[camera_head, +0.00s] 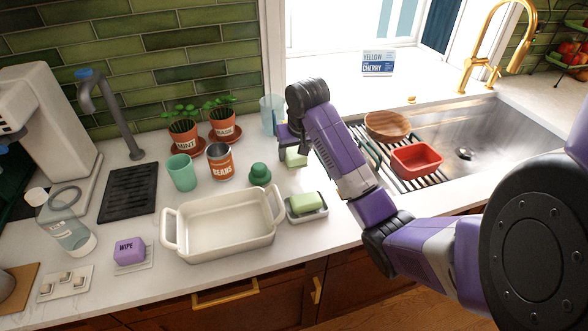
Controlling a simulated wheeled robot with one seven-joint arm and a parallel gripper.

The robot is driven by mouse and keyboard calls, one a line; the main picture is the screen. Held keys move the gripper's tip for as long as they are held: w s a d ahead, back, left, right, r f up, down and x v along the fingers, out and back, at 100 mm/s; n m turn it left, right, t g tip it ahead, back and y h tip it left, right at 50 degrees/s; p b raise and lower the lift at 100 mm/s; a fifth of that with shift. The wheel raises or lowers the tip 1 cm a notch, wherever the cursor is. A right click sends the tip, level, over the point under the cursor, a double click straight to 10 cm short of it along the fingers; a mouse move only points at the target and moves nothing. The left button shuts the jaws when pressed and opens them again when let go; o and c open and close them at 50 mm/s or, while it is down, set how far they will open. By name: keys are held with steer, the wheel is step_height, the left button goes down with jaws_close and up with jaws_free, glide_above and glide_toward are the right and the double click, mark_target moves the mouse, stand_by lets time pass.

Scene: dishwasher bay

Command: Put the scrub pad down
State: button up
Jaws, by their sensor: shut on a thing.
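My gripper (290,144) is at the back of the counter, right of the potted herbs, and is partly hidden by its own wrist. It is shut on a pale green block, which I take to be the scrub pad (296,159). The pad shows just below the fingers. I cannot tell whether it touches the counter. A similar green block (307,202) lies on a small grey dish (306,216) nearer the front. A purple block marked WIPE (130,252) sits on a pale tile at the front left.
A white baking dish (218,252) stands at the front. A green cup (182,171), a beans can (220,162) and a green stopper-like piece (260,173) stand behind it.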

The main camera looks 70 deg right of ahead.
mark_target(297, 157)
steer(key=shift+f, duration=3.05)
steer(key=shift+f, duration=0.15)
steer(key=o, duration=1.2)
steer(key=v, duration=1.2)
steer(key=shift+p, duration=0.4)
